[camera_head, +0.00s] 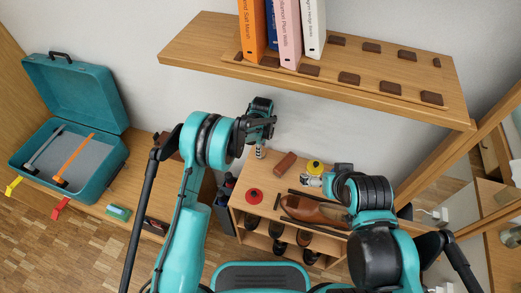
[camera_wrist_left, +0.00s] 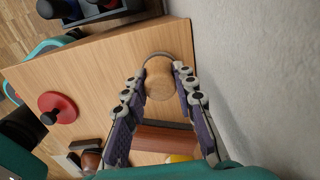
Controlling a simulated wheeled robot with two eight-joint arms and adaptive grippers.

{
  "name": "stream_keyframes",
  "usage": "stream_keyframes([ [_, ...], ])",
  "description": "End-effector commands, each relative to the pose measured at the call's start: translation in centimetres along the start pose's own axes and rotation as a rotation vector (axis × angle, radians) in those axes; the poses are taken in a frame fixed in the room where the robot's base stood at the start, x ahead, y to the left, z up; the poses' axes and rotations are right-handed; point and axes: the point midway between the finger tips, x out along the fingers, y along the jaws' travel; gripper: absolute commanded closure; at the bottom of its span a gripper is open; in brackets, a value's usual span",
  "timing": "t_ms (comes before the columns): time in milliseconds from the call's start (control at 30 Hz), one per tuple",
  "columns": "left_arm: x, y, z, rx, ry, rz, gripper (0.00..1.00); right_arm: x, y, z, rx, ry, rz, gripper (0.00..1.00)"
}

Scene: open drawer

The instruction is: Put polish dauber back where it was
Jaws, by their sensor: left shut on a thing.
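The polish dauber (camera_wrist_left: 159,82) shows in the left wrist view as a rounded light-wood piece with a dark rim at its far side. My left gripper (camera_wrist_left: 160,76) is shut on it, with one finger on each side. In the head view my left gripper (camera_head: 260,150) points down over the back left of the small wooden cabinet top (camera_head: 238,195); the dauber is largely hidden there. I cannot tell whether it touches the top. My right gripper (camera_head: 305,180) is low over the cabinet's right side, near the yellow tin (camera_head: 315,166); its jaw opening is unclear.
A red tin (camera_head: 253,196), a brown block (camera_head: 285,164) and a brown shoe (camera_head: 312,210) sit on the cabinet top. A shelf with books (camera_head: 287,38) hangs above. A teal case (camera_head: 70,150) lies open at left. The wall is close behind.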

Motion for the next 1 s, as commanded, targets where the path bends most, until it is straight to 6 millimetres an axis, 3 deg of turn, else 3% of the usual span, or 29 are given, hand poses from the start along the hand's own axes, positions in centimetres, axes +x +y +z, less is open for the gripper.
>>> stream_keyframes([
  [167, 0.5, 0.0, 0.0, 0.000, 0.000, 0.000, 1.00, 0.4, 0.0, 0.2, 0.000, 0.000, 0.000, 0.00],
  [200, 0.4, 0.0, 0.0, 0.000, 0.000, 0.000, 0.63, 0.3, 0.0, 0.2, 0.000, 0.000, 0.000, 0.00],
  [267, 0.3, 0.0, 0.0, 0.000, 0.000, 0.000, 0.52, 0.2, 0.0, 0.2, 0.000, 0.000, 0.000, 0.00],
  [667, -0.2, 0.0, 0.0, 0.000, 0.000, 0.000, 0.52, -0.1, 0.0, -0.1, 0.000, 0.000, 0.000, 0.00],
  [1000, -5.6, 0.0, 0.0, 0.000, 0.000, 0.001, 0.52, -2.1, 0.0, -1.5, 0.000, 0.000, 0.000, 0.00],
])
